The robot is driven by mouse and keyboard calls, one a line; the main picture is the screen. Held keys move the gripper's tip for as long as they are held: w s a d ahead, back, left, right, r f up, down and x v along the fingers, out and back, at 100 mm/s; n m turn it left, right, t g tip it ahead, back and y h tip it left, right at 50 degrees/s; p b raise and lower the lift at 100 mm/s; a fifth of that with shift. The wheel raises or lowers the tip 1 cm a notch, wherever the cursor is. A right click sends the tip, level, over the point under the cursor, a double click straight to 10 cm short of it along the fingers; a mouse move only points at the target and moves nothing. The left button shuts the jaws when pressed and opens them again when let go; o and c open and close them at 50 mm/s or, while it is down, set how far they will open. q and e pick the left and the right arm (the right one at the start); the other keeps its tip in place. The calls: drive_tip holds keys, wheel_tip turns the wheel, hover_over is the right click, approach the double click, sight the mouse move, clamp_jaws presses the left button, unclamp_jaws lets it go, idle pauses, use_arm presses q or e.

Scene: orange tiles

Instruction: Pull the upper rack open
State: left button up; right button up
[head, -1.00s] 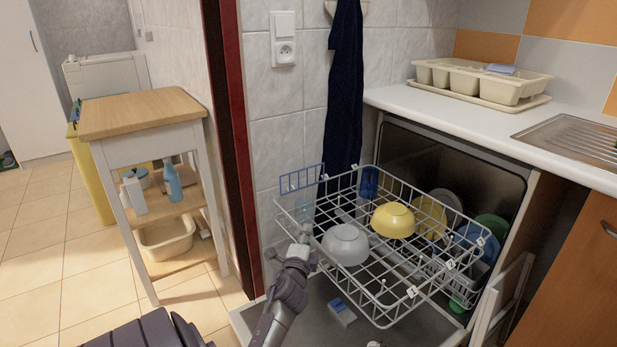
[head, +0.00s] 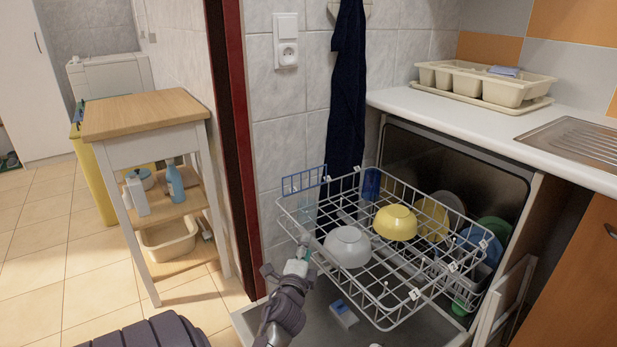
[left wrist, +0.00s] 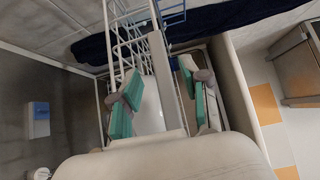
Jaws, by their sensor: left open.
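The upper rack (head: 340,287), a white wire basket, is pulled well out of the dishwasher over its lowered door. It holds a grey bowl (head: 347,247), a yellow bowl (head: 396,222) and a blue cup (head: 371,183). My left gripper (head: 303,254) is at the rack's near left side, just left of the grey bowl. My right gripper is not in view.
The open dishwasher door (head: 345,325) lies below the rack with a small blue-and-white box (head: 343,314) on it. A wooden-topped trolley (head: 145,115) stands at left. A dark towel (head: 345,110) hangs behind the rack. Tiled floor (head: 75,265) is clear at left.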

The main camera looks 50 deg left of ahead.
use_arm(q)
drive_tip(key=v, duration=0.7)
drive_tip(key=shift+d, duration=0.1)
